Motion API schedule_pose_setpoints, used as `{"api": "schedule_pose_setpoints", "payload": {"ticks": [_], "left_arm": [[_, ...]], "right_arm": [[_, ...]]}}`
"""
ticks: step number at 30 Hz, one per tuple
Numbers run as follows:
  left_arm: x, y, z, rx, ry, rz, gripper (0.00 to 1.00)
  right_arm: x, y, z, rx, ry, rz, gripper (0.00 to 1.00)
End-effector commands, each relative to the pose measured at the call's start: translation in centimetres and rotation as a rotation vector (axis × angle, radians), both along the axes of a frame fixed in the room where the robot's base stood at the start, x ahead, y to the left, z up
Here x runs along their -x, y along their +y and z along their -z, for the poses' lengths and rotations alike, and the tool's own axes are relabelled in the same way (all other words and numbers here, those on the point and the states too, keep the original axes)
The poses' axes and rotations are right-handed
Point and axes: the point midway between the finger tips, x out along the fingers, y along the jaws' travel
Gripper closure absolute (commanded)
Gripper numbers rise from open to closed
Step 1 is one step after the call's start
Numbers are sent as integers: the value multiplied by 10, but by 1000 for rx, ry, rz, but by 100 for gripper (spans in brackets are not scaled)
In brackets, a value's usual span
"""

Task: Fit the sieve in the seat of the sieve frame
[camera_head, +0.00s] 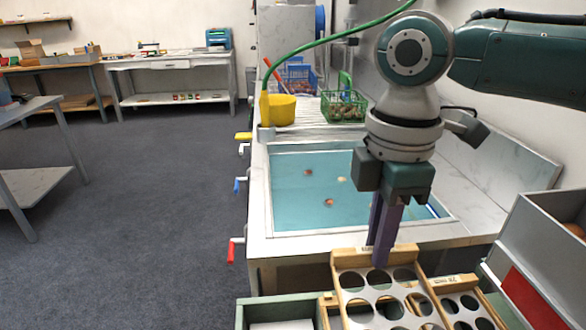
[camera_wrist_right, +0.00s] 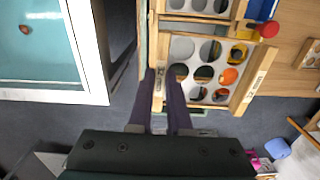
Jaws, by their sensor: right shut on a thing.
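The sieve (camera_head: 372,294), a metal plate with round holes in a light wooden rim, is at the bottom of the head view. It also shows in the wrist view (camera_wrist_right: 253,82). My right gripper (camera_head: 379,258), with purple fingers, is shut on the sieve's wooden end bar; in the wrist view the fingers (camera_wrist_right: 165,88) meet that bar. The sieve lies close over woodwork at the bottom edge. The sieve frame's seat is mostly hidden or cut off, so I cannot tell whether the sieve touches it. My left gripper is not in view.
Another holed wooden-rimmed plate (camera_head: 455,282) is right of the sieve. A green-edged box (camera_head: 272,306) is at its left. A blue basin (camera_head: 300,205) lies behind. A grey bin (camera_head: 548,250) with a red panel stands right. A red knob (camera_wrist_right: 268,28) shows near the sieve.

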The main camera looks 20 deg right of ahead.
Motion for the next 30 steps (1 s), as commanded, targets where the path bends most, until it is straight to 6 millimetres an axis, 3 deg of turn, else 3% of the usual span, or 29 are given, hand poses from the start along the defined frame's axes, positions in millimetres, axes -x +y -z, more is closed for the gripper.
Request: {"api": "schedule_pose_setpoints", "payload": {"ticks": [10,23,30], "left_arm": [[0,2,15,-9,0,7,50],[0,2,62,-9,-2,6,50],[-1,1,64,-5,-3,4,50]], "right_arm": [[0,-2,18,4,-2,-42,100],[0,-3,53,5,-3,-40,100],[1,-2,68,3,0,-40,100]]}}
